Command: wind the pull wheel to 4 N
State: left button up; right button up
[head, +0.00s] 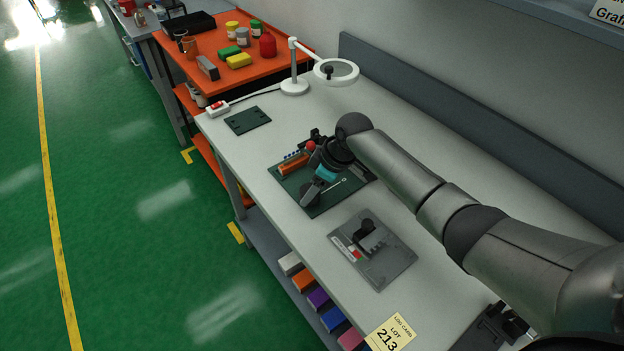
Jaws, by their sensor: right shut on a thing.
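The tape payoff rig stands on a dark green board (330,204) in the middle of the bench. It has an orange block (292,165), a row of small blue parts, a red knob (311,145) and a thin pale pointer (337,186). My right gripper (314,187) reaches down over the rig from the right. Its jaws are shut at a dark round part at the board's front, which looks like the pull wheel (309,196). The gripper and wrist hide much of the rig, and no force reading is legible. My left gripper is not in view.
A grey plate (398,268) with a dark clamp-like fixture lies nearer on the bench. Behind are a dark green mat (247,120), a red-switched box (217,110) and a magnifier lamp (294,87). A yellow lot card (391,333) is at the front edge. An orange cart (262,72) stands beyond.

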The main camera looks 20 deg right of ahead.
jog(key=m+p, duration=0.2)
jog(key=p, duration=0.1)
jog(key=m+t+h+p, duration=0.1)
jog(key=m+p, duration=0.2)
jog(key=p, duration=0.1)
jog(key=shift+s+a+r+m+h, duration=0.15)
jog(key=shift+a+r+m+h, duration=0.05)
jog(key=shift+m+h, duration=0.1)
jog(key=m+h+p, duration=0.1)
jog(key=m+p, duration=0.1)
jog(key=shift+f+m, duration=0.1)
jog(key=shift+m, duration=0.2)
jog(key=shift+a+f+m+t+h+p, duration=0.1)
jog(key=shift+m+t+h+p, duration=0.35)
jog(key=shift+m, duration=0.95)
jog(key=o, duration=1.4)
jog(key=shift+c, duration=0.2)
jog(key=shift+p, duration=0.3)
